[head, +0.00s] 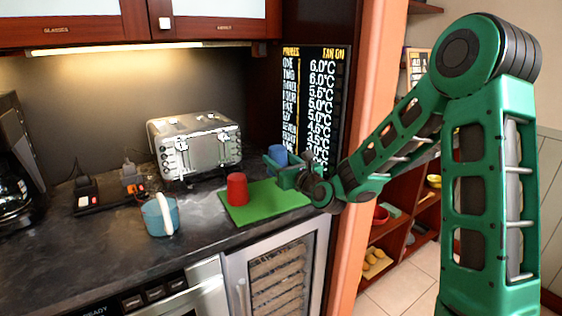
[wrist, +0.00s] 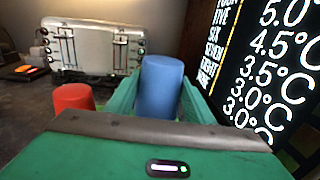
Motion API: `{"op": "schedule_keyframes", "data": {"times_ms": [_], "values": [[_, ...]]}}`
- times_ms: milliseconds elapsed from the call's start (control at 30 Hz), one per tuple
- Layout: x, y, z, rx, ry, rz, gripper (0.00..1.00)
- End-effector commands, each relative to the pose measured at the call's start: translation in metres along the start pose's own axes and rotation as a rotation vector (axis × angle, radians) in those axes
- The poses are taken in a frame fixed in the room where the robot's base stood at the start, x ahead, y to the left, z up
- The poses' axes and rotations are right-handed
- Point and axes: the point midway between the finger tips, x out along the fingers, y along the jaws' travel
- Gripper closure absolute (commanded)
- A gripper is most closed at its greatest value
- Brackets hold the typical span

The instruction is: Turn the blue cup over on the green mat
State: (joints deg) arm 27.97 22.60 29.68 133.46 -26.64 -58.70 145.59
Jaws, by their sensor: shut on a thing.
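The blue cup (head: 278,154) is between the fingers of my gripper (head: 284,170), which is shut on it. In the wrist view the blue cup (wrist: 160,82) looks upright on its axis, with a smooth closed end up and narrower than its lower part. Its lower end is hidden by my gripper. The green mat (head: 268,204) lies on the dark counter; the held cup is at its back right part. I cannot tell whether the cup touches the mat. A red cup (head: 237,189) stands at the mat's left side, closed end up; it also shows in the wrist view (wrist: 73,97).
A black board with temperatures (head: 318,95) is close behind my gripper. The mat's front middle is clear.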

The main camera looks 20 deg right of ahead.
Motion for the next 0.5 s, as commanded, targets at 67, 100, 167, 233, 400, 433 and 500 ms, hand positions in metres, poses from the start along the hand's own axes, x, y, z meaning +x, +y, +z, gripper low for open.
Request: {"op": "schedule_keyframes", "data": {"times_ms": [67,100,167,233,400,433,500], "values": [[0.000,0.000,0.000,0.000,0.000,0.000,0.75],[0.000,0.000,0.000,0.000,0.000,0.000,0.75],[0.000,0.000,0.000,0.000,-0.001,0.000,0.75],[0.000,0.000,-0.001,0.000,0.000,0.000,0.75],[0.000,0.000,-0.011,0.003,0.001,0.000,0.75],[0.000,-0.001,-0.014,0.002,0.002,0.000,0.75],[0.000,0.000,-0.020,0.004,0.003,0.000,0.75]]}}
